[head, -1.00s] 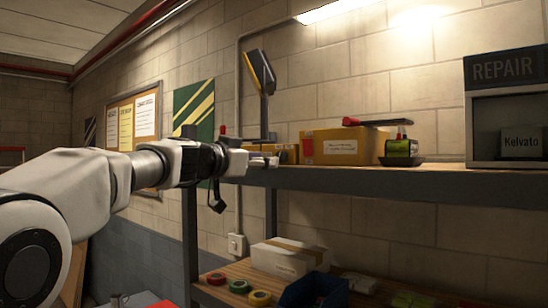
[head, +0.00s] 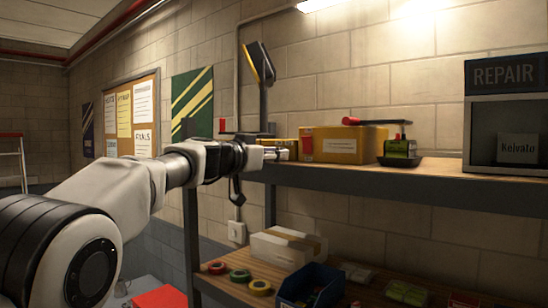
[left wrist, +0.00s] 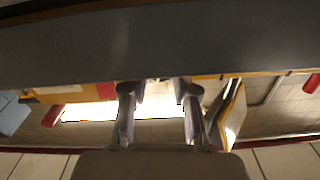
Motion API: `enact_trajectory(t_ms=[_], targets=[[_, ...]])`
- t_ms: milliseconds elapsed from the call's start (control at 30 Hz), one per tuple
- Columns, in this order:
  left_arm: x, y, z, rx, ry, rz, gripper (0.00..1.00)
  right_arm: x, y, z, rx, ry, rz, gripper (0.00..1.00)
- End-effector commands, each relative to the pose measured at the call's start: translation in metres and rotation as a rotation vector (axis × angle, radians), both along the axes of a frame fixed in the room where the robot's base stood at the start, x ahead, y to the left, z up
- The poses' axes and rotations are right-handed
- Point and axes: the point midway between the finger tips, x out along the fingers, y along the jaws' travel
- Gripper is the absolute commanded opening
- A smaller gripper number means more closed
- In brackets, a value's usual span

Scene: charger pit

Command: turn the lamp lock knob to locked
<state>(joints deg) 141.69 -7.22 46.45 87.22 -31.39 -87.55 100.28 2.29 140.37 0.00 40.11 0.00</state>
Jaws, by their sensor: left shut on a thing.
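My left gripper (head: 280,153) reaches in from the left to the front edge of the upper shelf, below the lamp. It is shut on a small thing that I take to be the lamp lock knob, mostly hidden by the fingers. The knob's angle cannot be read. The lamp (head: 259,66) has a dark, yellow-edged head on a post that rises behind the gripper. In the left wrist view, the two fingers (left wrist: 158,92) stand apart below the dark shelf front, and the lamp head (left wrist: 228,112) shows at their right. My right gripper is not in view.
The upper shelf (head: 400,188) carries a yellow box (head: 345,145), a green item with a red-handled bar (head: 398,150) and a REPAIR cabinet (head: 507,72). Below are tape rolls (head: 240,276), a white box (head: 288,246) and a blue bin (head: 312,288).

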Motion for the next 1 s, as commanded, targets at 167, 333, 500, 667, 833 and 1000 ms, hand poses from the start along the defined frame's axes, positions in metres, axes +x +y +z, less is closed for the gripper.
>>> enact_trajectory(t_ms=[167,333,500,667,833,1000], targets=[[-0.0005,0.0012,-0.0009,-0.143,0.097,0.002,0.00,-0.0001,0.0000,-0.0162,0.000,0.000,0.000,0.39],[-0.0006,0.0012,0.0018,-0.232,0.162,0.001,0.00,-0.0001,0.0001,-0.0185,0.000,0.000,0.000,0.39],[-0.0006,0.0014,0.0029,-0.241,0.169,0.002,0.00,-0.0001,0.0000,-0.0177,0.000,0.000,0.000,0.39],[-0.0006,0.0015,0.0033,-0.240,0.167,0.002,0.39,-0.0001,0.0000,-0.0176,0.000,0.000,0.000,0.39],[-0.0004,0.0011,0.0023,-0.239,0.168,0.001,0.39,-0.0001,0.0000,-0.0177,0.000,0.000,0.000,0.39],[-0.0018,0.0020,0.0021,-0.237,0.169,0.002,0.39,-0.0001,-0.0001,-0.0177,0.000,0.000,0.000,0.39]])
